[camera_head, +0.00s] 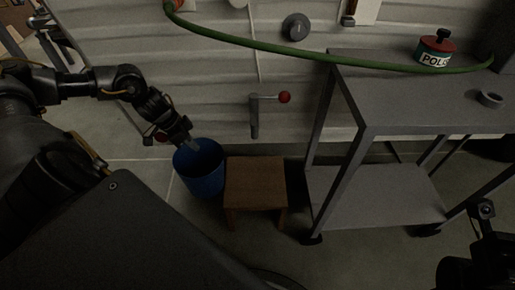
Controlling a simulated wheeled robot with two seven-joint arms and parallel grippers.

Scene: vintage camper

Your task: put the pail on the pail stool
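The blue pail (203,178) is upright, directly left of the pail stool. I cannot tell whether its base touches the floor. The pail stool (256,180) is a small brown wooden stool with a bare square top. My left gripper (191,146) reaches down to the pail's far rim, its fingertips at or just inside the opening. It is too dark and small to tell whether the fingers are closed on the rim. Part of my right arm shows at the lower right edge; its fingers cannot be made out.
A grey metal cart (385,192) stands right of the stool, with a polish tin (436,50) and a grey ring (490,99) on top. A green hose (300,52) hangs across the camper wall. A red-knobbed crank (256,112) juts out behind the stool.

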